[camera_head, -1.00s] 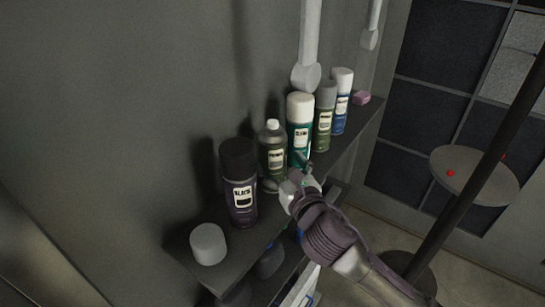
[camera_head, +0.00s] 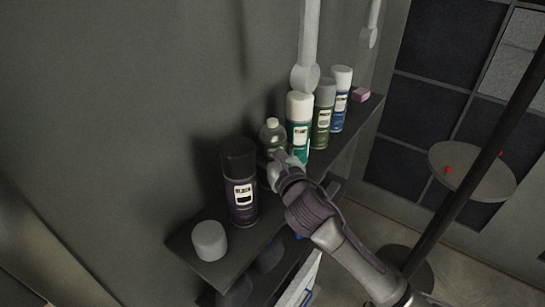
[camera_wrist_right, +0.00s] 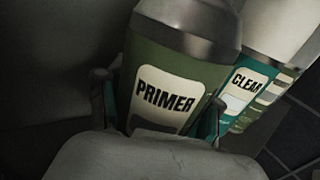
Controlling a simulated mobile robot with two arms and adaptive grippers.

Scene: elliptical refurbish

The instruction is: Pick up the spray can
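A green spray can labelled PRIMER (camera_wrist_right: 168,70) fills the middle of the right wrist view. In the head view this grey-topped can (camera_head: 271,134) stands on the shelf, its lower part hidden by my gripper. My right gripper (camera_head: 283,163) is at the can's front. In the right wrist view its two fingers (camera_wrist_right: 157,112) stand either side of the can and look open around it; firm contact is not clear. A white-capped teal can labelled CLEAR (camera_wrist_right: 262,82) stands close beside; it also shows in the head view (camera_head: 299,125). My left gripper is not in view.
The wall runs close behind. A round table (camera_head: 455,175) is at right.

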